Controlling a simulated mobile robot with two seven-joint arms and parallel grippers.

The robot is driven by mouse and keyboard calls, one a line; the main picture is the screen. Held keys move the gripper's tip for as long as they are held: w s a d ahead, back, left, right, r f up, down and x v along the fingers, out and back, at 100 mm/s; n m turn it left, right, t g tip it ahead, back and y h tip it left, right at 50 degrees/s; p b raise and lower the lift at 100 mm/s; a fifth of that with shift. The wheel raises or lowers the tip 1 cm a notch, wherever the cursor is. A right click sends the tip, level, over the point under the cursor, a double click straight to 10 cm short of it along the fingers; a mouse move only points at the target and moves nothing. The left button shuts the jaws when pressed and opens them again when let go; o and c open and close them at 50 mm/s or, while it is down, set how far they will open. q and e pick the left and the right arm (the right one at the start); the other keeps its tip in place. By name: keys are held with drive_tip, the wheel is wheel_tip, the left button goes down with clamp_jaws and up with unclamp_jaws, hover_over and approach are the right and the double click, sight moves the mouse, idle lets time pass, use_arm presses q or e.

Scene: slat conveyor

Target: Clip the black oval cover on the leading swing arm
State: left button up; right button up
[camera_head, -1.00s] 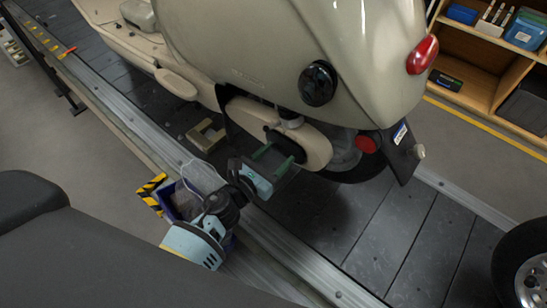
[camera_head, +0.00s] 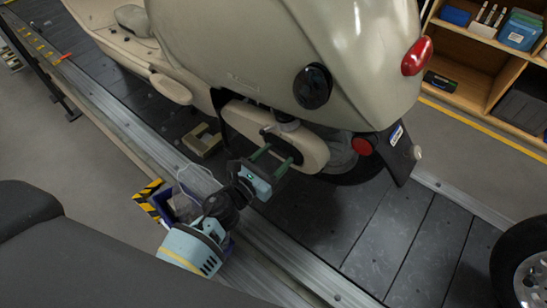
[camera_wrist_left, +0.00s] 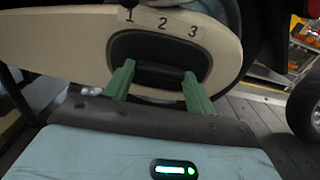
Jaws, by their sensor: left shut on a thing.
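The cream swing arm (camera_head: 314,151) is under the rear of the scooter in the head view. It also shows in the left wrist view (camera_wrist_left: 55,45), with the numbers 1, 2 and 3 on its face. The black oval cover (camera_wrist_left: 160,47) is at the swing arm's face, below these numbers; whether it sits flush I cannot tell. My left gripper (camera_head: 273,159) is shut on the cover, its green fingers on either side of the dark grip bar in the left wrist view (camera_wrist_left: 158,86). In the head view the cover is mostly hidden. My right gripper is not in view.
The cream scooter body (camera_head: 230,50) stands on the dark slat conveyor (camera_head: 375,240). A blue bin (camera_head: 164,208) is beside the conveyor's metal rail, near my left arm. A wheel (camera_head: 527,272) is at the right edge. A wooden shelf (camera_head: 480,70) stands behind.

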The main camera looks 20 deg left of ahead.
use_arm(q)
drive_tip(key=shift+w, duration=0.1)
idle(0.3)
drive_tip(key=o, duration=1)
drive_tip(key=shift+o, duration=0.2)
drive_tip(key=v, duration=0.8)
drive_tip(key=shift+b, duration=0.35)
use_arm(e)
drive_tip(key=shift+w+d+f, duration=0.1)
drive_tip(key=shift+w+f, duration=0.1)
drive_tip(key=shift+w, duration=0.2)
